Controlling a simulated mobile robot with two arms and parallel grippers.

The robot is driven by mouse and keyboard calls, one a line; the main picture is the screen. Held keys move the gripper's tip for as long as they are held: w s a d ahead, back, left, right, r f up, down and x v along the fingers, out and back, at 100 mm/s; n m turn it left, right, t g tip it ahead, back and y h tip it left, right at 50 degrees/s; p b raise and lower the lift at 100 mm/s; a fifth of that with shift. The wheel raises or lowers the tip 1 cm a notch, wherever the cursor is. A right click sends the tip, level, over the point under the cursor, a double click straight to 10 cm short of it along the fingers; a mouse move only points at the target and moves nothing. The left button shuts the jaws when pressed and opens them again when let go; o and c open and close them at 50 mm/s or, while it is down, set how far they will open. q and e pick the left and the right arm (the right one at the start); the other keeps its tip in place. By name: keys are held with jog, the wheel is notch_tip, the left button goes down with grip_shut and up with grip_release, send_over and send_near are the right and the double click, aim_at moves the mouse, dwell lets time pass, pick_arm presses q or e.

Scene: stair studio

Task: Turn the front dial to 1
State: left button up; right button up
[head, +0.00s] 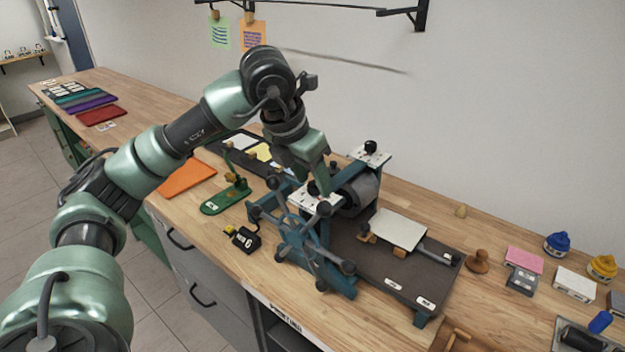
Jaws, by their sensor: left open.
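A blue etching press (330,275) stands on the wooden bench, with a grey roller (358,193) between its two side frames. The front dial (314,188), a dark knob on a white plate (303,199), is on top of the near frame. A second black knob (371,146) sits on a like plate on the far frame. My left gripper (316,180) points down at the front dial, its fingers open and right at the knob. I cannot tell whether they touch it. The gripper hides part of the knob, and the dial's numbers are too small to read. My right gripper is out of view.
The press's spoked wheel (302,240) sticks out at the near side. A black counter block (246,239) and a green stand (226,198) are left of it. The press bed (390,270) extends right with a pale sheet (398,229). Ink jars (557,244) stand far right.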

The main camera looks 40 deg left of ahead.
pick_arm(q)
jog(key=v, duration=0.7)
jog(key=shift+b, duration=0.35)
jog(key=shift+s, duration=0.1)
